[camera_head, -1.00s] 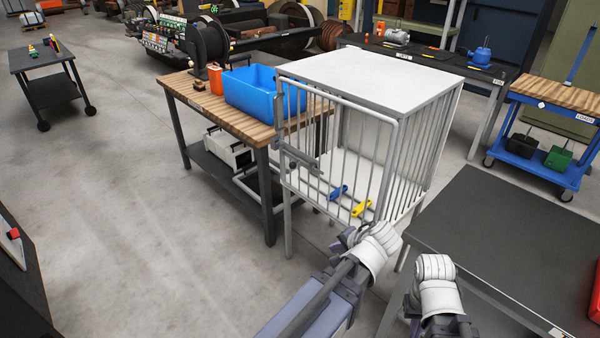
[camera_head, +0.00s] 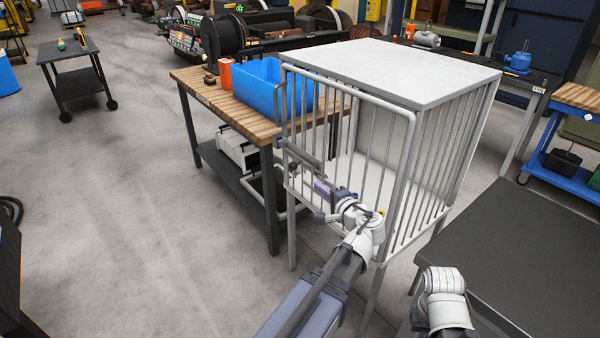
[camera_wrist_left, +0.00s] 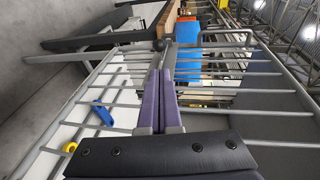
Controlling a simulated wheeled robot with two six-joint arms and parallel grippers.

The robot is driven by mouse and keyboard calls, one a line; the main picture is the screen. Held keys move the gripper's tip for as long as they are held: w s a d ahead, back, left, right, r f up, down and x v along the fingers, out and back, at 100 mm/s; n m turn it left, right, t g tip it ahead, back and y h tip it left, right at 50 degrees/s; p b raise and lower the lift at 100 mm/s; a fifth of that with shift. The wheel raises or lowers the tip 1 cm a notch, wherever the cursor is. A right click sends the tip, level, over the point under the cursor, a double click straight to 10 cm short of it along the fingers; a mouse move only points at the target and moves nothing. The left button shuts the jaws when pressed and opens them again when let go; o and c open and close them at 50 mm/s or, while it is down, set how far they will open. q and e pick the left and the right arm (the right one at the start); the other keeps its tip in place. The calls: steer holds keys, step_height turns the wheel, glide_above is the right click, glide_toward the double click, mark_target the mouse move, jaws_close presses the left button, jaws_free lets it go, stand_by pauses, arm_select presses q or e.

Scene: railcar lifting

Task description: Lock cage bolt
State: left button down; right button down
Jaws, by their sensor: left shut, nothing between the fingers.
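The cage (camera_head: 425,70) is a white-topped box with grey bars, and its barred door side faces me. The cage bolt (camera_head: 302,156) is a grey bar fitting at the door's left edge; whether it is locked I cannot tell. My left gripper (camera_head: 320,186) is in front of the door bars, a little below and right of the bolt. It is shut and empty. In the left wrist view its purple fingers (camera_wrist_left: 165,75) point towards a small grey piece at the door edge; contact is unclear. My right arm shows at the lower right, but its gripper is out of view.
A blue tool (camera_wrist_left: 103,113) and a yellow one (camera_wrist_left: 70,147) lie inside the cage. A wooden workbench (camera_head: 232,117) with a blue bin (camera_head: 262,88) stands left of the cage. A dark table (camera_head: 520,245) stands at right.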

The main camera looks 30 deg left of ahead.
arm_select(q)
steer(key=b, duration=0.3)
glide_toward(290, 164)
steer(key=w+a+f, duration=0.2)
steer(key=w+a, duration=0.1)
steer(key=shift+w+a, duration=0.1)
steer(key=shift+w, duration=0.2)
steer(key=shift+w+a+f, duration=0.1)
steer(key=shift+w+a, duration=0.05)
steer(key=shift+a, duration=0.15)
steer(key=a, duration=0.1)
steer(key=w+a, duration=0.1)
steer(key=a, duration=0.1)
steer(key=w+a, duration=0.1)
steer(key=shift+a, duration=0.35)
